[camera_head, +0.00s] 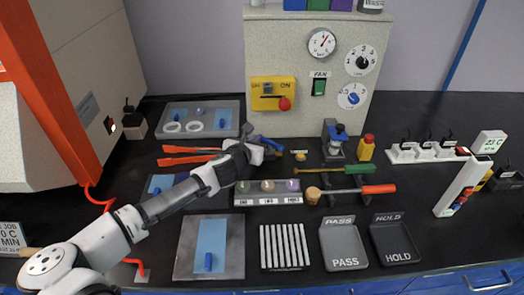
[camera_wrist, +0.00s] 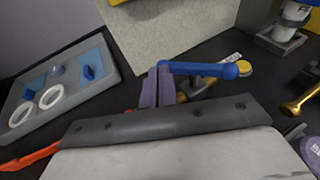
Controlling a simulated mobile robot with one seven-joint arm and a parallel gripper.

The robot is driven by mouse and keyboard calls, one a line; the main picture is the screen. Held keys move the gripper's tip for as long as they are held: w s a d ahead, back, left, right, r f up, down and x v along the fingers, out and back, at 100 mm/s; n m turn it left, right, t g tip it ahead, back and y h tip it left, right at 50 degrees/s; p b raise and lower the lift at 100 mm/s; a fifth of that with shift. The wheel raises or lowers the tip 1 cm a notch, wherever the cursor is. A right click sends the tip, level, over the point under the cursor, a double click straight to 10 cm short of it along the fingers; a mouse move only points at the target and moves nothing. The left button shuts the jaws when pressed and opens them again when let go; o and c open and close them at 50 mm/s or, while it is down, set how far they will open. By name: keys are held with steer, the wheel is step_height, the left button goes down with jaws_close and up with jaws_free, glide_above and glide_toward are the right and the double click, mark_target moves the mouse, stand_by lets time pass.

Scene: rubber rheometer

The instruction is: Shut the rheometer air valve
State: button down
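The air valve has a blue lever (camera_wrist: 205,68) over a brass body (camera_wrist: 196,88), low on the bench in front of the cream machine. In the head view a bit of the blue lever (camera_head: 270,142) shows just right of my gripper (camera_head: 252,148), and the rest is hidden by it. In the wrist view the two grey-purple fingers of my gripper (camera_wrist: 157,86) stand close together, with no object visible between them. Their tips are at the left end of the lever. I cannot tell whether they touch it.
Orange-handled tongs (camera_head: 188,155) lie to the left, below a grey tray (camera_head: 232,106) with white rings.

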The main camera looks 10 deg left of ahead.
steer(key=shift+w+a, duration=0.15)
steer(key=shift+w, duration=1.55)
steer(key=shift+d, duration=0.2)
steer(key=shift+s+d, duration=0.1)
steer(key=shift+d, duration=0.1)
stand_by(0.3)
